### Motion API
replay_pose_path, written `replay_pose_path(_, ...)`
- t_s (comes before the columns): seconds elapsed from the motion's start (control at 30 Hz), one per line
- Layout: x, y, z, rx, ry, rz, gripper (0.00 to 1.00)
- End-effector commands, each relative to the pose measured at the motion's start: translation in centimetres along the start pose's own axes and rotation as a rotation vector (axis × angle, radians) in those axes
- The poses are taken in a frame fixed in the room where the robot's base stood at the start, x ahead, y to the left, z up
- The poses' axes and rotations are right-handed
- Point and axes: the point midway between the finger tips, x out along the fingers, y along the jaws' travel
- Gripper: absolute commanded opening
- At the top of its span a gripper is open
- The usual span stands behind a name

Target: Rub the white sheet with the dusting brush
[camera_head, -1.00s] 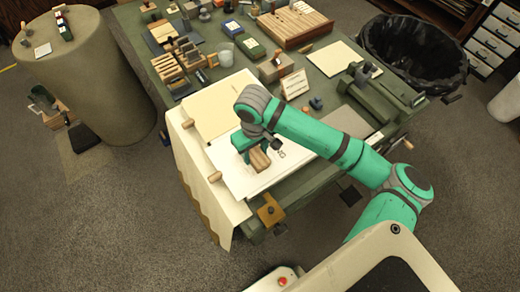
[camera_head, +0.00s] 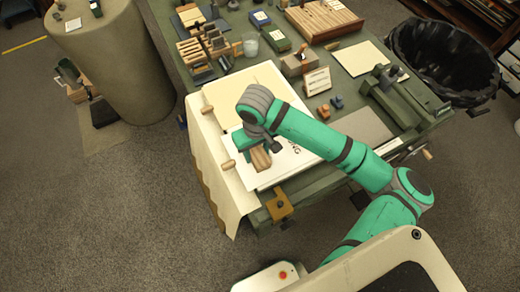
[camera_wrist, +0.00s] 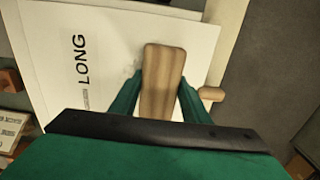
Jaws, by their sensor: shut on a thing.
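The white sheet (camera_head: 285,170) lies flat on the green bench near its left front corner. Dark lettering on it reads "LONG" in the wrist view (camera_wrist: 110,45), with smaller print beside it. My gripper (camera_head: 254,149) is shut on the dusting brush (camera_head: 261,159), a pale brown wooden block. In the wrist view the brush (camera_wrist: 163,75) sits between the two green fingers, over the sheet near one edge. Faint grey marks show on the sheet beside the brush. The brush's underside is hidden, so I cannot tell whether it touches the sheet.
A cream sheet (camera_head: 215,165) hangs over the bench's left edge, with wooden pegs there. A wooden clamp (camera_head: 280,206) sits at the front edge. A small sign (camera_head: 317,81), a green press (camera_head: 400,95) and several tools stand farther back. A black bin (camera_head: 440,60) is at the right.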

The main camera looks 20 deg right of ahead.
Motion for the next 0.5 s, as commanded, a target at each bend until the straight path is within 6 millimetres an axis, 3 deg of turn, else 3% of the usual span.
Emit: replay_pose_path(0.5, -0.1, -3.2, -0.1, -0.002, 0.0, 0.0, 0.25)
